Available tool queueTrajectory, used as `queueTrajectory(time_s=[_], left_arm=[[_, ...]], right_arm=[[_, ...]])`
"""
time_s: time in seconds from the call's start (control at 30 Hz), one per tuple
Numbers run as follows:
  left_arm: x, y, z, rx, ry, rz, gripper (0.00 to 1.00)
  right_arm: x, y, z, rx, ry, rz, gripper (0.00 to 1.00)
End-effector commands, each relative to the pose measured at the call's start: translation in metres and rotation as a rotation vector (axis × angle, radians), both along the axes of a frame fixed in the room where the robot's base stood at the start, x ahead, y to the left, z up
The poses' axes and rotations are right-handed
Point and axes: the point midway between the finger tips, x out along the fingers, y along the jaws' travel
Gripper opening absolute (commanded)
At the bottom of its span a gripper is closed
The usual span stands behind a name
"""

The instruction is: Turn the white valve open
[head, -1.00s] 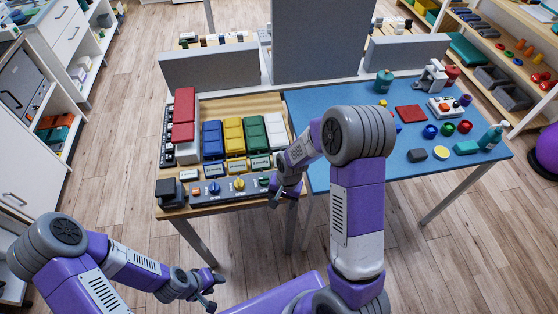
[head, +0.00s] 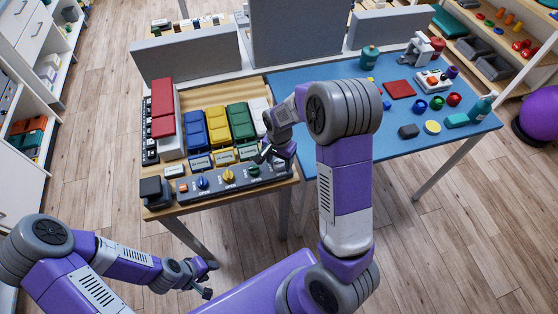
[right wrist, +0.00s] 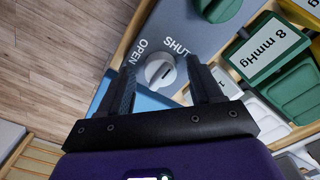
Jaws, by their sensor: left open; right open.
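The white valve (right wrist: 160,70) is a round knob on a grey panel (right wrist: 205,38), between the printed words OPEN and SHUT. In the head view my right gripper (head: 272,160) is over the right end of the panel (head: 215,189) and the white valve is hidden. My left gripper (head: 208,280) is open and empty, low in front of the table.
A green valve (right wrist: 218,6) sits close beside the white one; blue (head: 203,182) and yellow (head: 229,177) knobs are further left. Coloured bins, including a yellow one (head: 217,132), stand behind. A blue mat (head: 320,82) with several small objects lies at right.

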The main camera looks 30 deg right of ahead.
Motion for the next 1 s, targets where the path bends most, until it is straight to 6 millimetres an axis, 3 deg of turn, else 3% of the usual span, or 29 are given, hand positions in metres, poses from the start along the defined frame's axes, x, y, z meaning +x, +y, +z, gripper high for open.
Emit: queueTrajectory(time_s=[0.23, 0.6, 1.0], left_arm=[[0.0001, 0.0000, 0.0001, 0.000, 0.000, 0.000, 0.43], [0.0001, 0.0000, 0.0001, 0.000, 0.000, 0.000, 0.43], [0.0001, 0.0000, 0.0013, 0.000, 0.000, 0.000, 0.43]], right_arm=[[-0.0001, 0.0002, -0.0007, 0.000, 0.000, 0.001, 0.65], [-0.0002, 0.0003, -0.0005, 0.001, 0.001, 0.001, 0.09], [0.0000, 0.0004, -0.0002, 0.001, 0.001, 0.084, 0.09]])
